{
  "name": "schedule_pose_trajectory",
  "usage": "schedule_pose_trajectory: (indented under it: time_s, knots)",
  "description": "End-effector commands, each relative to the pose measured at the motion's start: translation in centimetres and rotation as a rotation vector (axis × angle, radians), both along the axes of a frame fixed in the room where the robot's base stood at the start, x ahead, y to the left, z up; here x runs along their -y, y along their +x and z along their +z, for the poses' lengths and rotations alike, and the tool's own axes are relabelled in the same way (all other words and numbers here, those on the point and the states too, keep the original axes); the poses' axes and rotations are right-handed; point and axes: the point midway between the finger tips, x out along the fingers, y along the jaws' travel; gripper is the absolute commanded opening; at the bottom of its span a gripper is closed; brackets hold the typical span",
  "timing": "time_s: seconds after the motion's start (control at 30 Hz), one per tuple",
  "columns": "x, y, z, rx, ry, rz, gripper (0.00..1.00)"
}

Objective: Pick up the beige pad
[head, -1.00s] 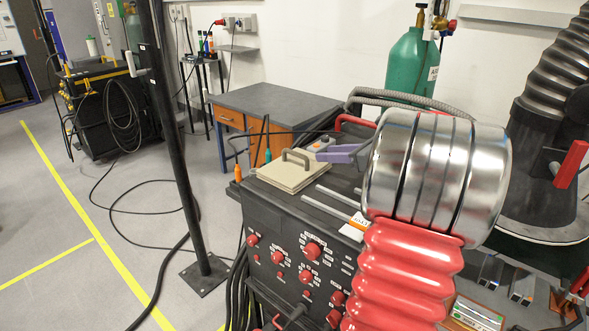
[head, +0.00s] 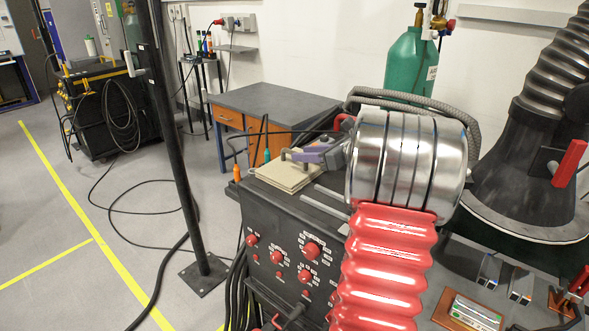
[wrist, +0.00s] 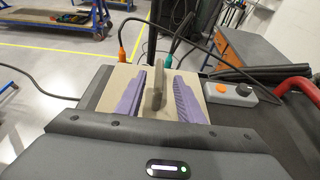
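The beige pad (head: 278,176), a flat square with a raised handle, lies on top of the black machine. It also shows in the wrist view (wrist: 121,78), its handle (wrist: 156,88) standing up in the middle. My gripper (wrist: 160,74) has two purple ribbed fingers, spread apart on either side of the handle, with gaps visible between them and it. In the head view my gripper (head: 308,155) is over the pad's back right part and hides some of it and of the handle. Whether the fingers touch the pad's surface I cannot tell.
The black machine (head: 262,212) has red knobs on its front. A grey box with orange and white buttons (wrist: 232,93) stands right of the pad in the wrist view. Orange and teal cable plugs (wrist: 122,53) stand behind the pad. A green gas cylinder (head: 410,62) stands behind.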

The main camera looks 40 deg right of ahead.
Motion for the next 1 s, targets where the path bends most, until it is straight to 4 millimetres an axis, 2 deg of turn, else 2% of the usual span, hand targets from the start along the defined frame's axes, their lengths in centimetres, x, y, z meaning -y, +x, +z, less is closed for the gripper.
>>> schedule_pose_trajectory:
  time_s: [0.23, 0.6, 1.0]
  knots:
    - [-0.1, 0.7, -0.3, 0.0, 0.002, 0.002, 0.34]
    - [-0.5, 4.6, -1.9, -0.001, 0.002, -0.001, 0.34]
    - [-0.5, 4.7, -1.9, -0.001, 0.001, -0.001, 0.34]
